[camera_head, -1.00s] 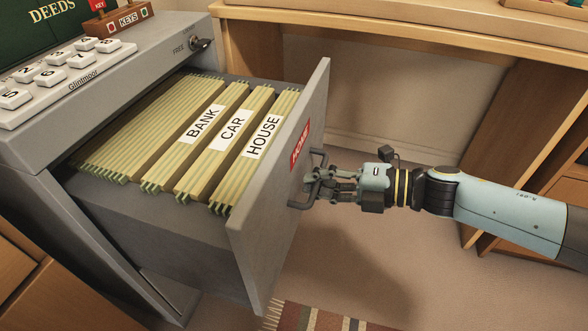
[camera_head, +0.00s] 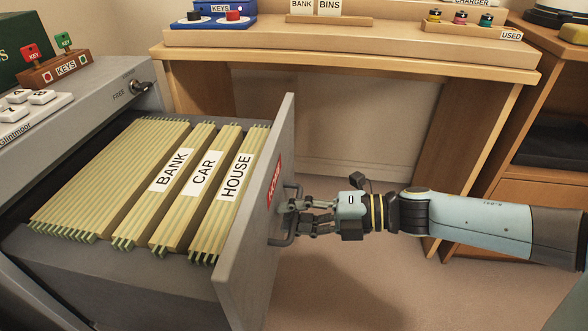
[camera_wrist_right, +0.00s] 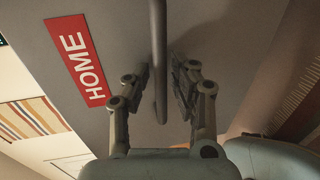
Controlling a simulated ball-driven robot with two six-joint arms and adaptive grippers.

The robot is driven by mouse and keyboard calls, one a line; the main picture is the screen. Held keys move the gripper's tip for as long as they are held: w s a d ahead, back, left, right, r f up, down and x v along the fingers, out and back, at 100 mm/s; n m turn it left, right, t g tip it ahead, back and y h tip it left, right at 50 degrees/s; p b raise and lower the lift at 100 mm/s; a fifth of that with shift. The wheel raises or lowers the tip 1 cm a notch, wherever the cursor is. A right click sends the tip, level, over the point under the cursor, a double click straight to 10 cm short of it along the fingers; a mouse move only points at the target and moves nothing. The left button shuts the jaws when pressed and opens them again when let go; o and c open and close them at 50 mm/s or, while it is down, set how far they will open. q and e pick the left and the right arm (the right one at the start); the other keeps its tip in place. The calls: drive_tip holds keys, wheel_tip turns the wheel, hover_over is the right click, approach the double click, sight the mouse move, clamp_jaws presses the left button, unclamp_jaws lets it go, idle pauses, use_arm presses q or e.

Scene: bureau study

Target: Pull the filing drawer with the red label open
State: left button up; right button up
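The grey filing drawer (camera_head: 120,280) stands far out of its cabinet. Its front panel (camera_head: 262,225) carries a red label (camera_head: 275,184), which reads HOME in the right wrist view (camera_wrist_right: 80,60). The bar handle (camera_head: 285,240) sticks out from the front panel; it also shows in the right wrist view (camera_wrist_right: 159,60). My right gripper (camera_head: 293,215) reaches in from the right, with its fingers (camera_wrist_right: 160,80) on either side of the handle bar, shut closely about it. The fingertips are partly hidden by the bar. My left gripper is not in view.
Hanging files labelled BANK, CAR and HOUSE (camera_head: 236,178) fill the drawer. The grey cabinet top (camera_head: 95,90) holds a keypad and a KEYS rack (camera_head: 62,68). A wooden desk (camera_head: 350,65) stands behind. Carpeted floor (camera_head: 350,285) is free beside the drawer.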

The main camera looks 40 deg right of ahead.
drive_tip(key=shift+o, duration=0.5)
drive_tip(key=shift+s+d, duration=0.1)
drive_tip(key=v, duration=1.1)
drive_tip(key=shift+s+d, duration=0.25)
drive_tip(key=shift+s, duration=0.1)
